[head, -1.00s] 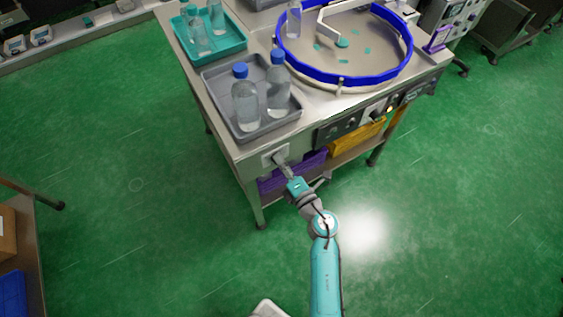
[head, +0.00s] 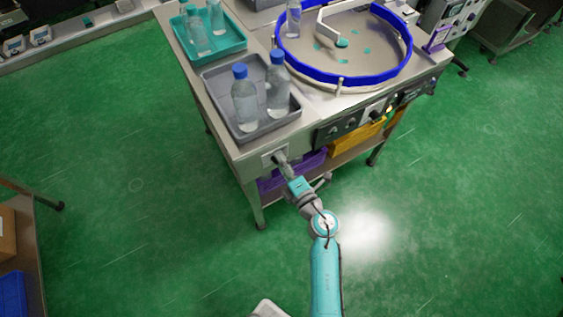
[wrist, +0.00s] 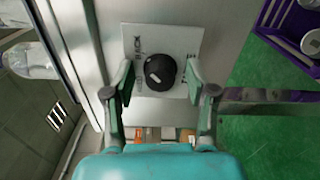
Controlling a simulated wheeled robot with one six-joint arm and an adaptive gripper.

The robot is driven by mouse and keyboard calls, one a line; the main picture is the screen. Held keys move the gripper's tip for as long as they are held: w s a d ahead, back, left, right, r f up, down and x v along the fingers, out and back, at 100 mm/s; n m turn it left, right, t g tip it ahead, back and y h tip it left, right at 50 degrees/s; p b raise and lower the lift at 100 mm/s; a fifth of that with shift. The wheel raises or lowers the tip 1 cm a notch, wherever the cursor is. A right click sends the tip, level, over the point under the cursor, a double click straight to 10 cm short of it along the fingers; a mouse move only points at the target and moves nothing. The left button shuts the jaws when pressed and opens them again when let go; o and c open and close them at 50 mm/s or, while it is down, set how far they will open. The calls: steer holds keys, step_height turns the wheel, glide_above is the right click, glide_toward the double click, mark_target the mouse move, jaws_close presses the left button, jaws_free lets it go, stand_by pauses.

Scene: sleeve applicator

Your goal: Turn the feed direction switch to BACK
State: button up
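The feed direction switch is a round black knob (wrist: 160,72) with a white pointer mark, on a pale label plate (wrist: 185,45) in the wrist view. The mark points toward the lower left of that picture. Sideways lettering that reads BACK stands left of the knob; other lettering is too small or hidden. My gripper (wrist: 160,78) is open, with one finger on each side of the knob and a visible gap on both sides. In the head view my gripper (head: 283,164) is at the plate (head: 268,154) on the table's near left corner and hides the knob.
Above the plate, a grey tray (head: 218,104) holds two clear bottles with blue caps (head: 278,92). A blue-rimmed round bowl (head: 345,78) stands to the right. A purple crate (head: 312,160) and a yellow bin (head: 345,142) sit below.

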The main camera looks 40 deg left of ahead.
steer(key=v, duration=1.2)
stand_by(0.6)
steer(key=s+d+r+m+t+h, duration=0.2)
steer(key=s+d+r+m+h, duration=0.2)
steer(key=s+d+m, duration=0.4)
steer(key=s+d+r+m+t+h, duration=0.3)
steer(key=s+d+m+h, duration=0.4)
steer(key=d+m, duration=0.6)
steer(key=s+d+r+m+t+h, duration=0.2)
steer(key=s+d+r+m+h, duration=0.3)
steer(key=s+d+m, duration=0.6)
steer(key=shift+s+d+r+m+t+h, duration=0.25)
steer(key=shift+d+r+t, duration=0.2)
steer(key=shift+d, duration=0.45)
